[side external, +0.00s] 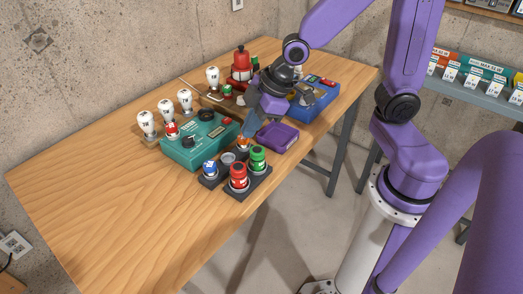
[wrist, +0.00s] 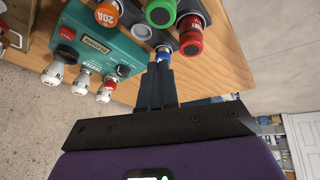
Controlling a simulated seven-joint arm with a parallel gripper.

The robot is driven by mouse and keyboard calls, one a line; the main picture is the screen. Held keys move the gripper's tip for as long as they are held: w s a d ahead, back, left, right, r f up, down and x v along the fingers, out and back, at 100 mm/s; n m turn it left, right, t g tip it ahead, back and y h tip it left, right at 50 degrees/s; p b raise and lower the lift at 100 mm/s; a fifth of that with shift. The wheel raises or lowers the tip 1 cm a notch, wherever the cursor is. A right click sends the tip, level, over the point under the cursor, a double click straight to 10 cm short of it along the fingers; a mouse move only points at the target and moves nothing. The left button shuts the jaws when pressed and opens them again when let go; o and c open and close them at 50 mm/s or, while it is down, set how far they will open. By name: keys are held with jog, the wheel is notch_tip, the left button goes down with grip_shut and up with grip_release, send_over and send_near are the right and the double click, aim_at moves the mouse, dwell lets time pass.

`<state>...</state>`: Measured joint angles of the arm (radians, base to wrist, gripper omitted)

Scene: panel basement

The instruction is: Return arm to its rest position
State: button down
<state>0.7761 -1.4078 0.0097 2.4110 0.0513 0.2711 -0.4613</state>
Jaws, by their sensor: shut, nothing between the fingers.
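My gripper (side external: 250,130) hangs over the wooden table, low beside the black fuse block (side external: 261,182) and left of the purple tray. In the wrist view its two dark fingers (wrist: 160,62) are together, with nothing visible held between them. The fingertips overlap the block's edge in that view, and I cannot tell whether they touch anything. The block carries a red-and-black part (side external: 238,178), a green-capped part (side external: 258,158), a blue-topped part (side external: 209,167) and an orange-topped part (side external: 243,142). The orange one is closest to the fingers in the side view.
A teal box (side external: 190,152) stands left of the gripper, with several white bulbs (side external: 146,122) behind it. A purple tray (side external: 278,137) lies to the right. A blue box (side external: 318,100) and a red bottle-like part (side external: 241,63) stand farther back. The table's left end is clear.

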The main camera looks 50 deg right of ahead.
jog(key=s+d+r+g+h, duration=0.1)
jog(key=s+d+g, duration=0.1)
jog(key=s, duration=0.7)
jog(key=s+d+r+g+h, duration=0.1)
jog(key=s+d, duration=0.1)
jog(key=s, duration=0.7)
jog(key=shift+s+r+n+g+h, duration=0.2)
jog(key=shift+n+g+h, duration=0.1)
jog(key=shift+g+h, duration=0.1)
